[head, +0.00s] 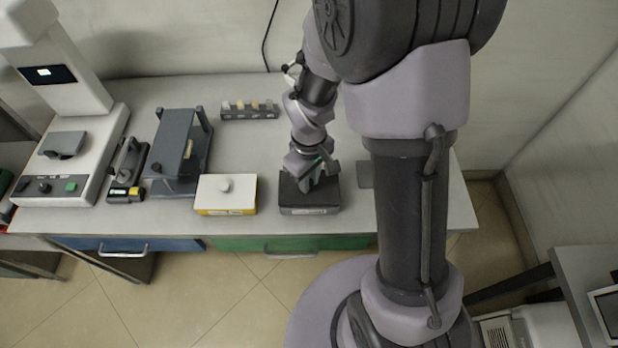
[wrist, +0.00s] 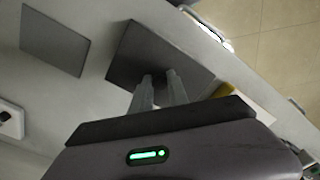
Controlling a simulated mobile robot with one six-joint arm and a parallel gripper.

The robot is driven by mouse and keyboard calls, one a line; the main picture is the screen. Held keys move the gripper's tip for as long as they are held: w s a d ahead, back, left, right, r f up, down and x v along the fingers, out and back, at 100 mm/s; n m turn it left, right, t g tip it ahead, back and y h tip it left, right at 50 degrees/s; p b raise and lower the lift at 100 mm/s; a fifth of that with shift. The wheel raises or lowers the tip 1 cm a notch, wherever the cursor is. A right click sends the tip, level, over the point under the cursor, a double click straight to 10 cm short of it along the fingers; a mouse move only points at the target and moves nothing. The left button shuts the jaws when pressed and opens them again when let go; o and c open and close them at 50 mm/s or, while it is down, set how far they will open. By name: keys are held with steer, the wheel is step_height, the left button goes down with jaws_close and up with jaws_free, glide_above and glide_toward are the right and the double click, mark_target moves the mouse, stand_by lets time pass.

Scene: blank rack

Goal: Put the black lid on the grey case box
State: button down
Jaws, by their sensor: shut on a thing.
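The black lid (head: 323,195) is at the front of the bench, level on top of the grey case box (head: 310,211) or very close above it. I cannot make out a gap between them. In the wrist view the lid (wrist: 135,50) is a dark square under the fingertips. My gripper (head: 318,183) points down over the lid and is shut on its grip, which the fingers hide. The fingers also show in the wrist view (wrist: 160,78). The box is mostly hidden under the lid in the wrist view.
A yellow box with a white lid (head: 227,192) stands just left of the case. A flat grey plate (head: 365,174) lies to its right. A small rack with several blocks (head: 249,109) stands behind. A grey stand (head: 180,150) and a bench instrument (head: 75,150) are further left.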

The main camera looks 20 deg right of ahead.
steer(key=shift+f+b, duration=0.65)
steer(key=shift+f, duration=0.15)
steer(key=c, duration=1.2)
jaws_free()
step_height(320, 180, up, 18)
steer(key=p, duration=0.7)
steer(key=shift+f, duration=0.25)
step_height(320, 180, up, 6)
steer(key=m+t+b, duration=0.2)
steer(key=m, duration=0.2)
glide_above(309, 200)
steer(key=s+a+r+m+t, duration=0.1)
steer(key=s+m, duration=0.1)
steer(key=s, duration=0.1)
steer(key=s+r+m+t+y+b, duration=0.1)
steer(key=s+m, duration=0.1)
steer(key=s, duration=0.1)
steer(key=s+a+r+m+t+y, duration=0.1)
steer(key=s+r, duration=0.1)
steer(key=s, duration=0.1)
steer(key=shift+s+a+r+m+t+b, duration=0.1)
steer(key=shift+a+m+t+b, duration=0.25)
steer(key=shift+m+t, duration=0.05)
